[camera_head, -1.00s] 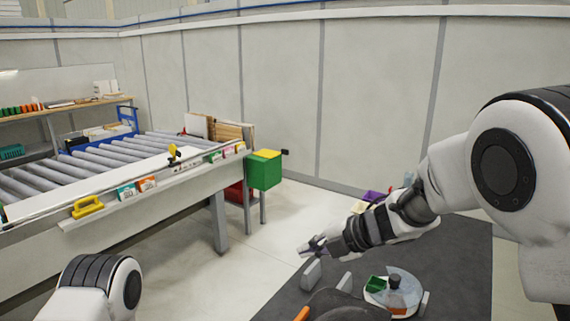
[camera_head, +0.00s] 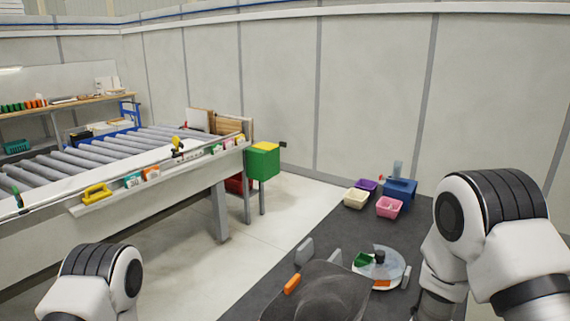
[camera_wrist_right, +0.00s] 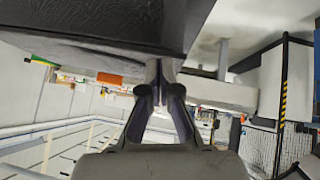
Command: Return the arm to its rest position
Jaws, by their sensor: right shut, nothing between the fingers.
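My right arm (camera_head: 490,235) is folded at the right side of the head view, its upper link white with black bands and the lower part running down out of the frame. My right gripper (camera_wrist_right: 160,70) shows only in the right wrist view. Its two dark fingers meet at the tips, and nothing is between them. A dark surface (camera_wrist_right: 90,20) fills the upper left of that view, close to the fingertips. I cannot tell whether they touch. Of my left arm (camera_head: 95,285) only a white and black joint shows at the lower left. The left gripper is outside both views.
A roller conveyor (camera_head: 100,160) with a yellow clamp handle (camera_head: 97,193) stands left. A green and yellow box (camera_head: 262,161) is at its end. Pale floor is clear between.

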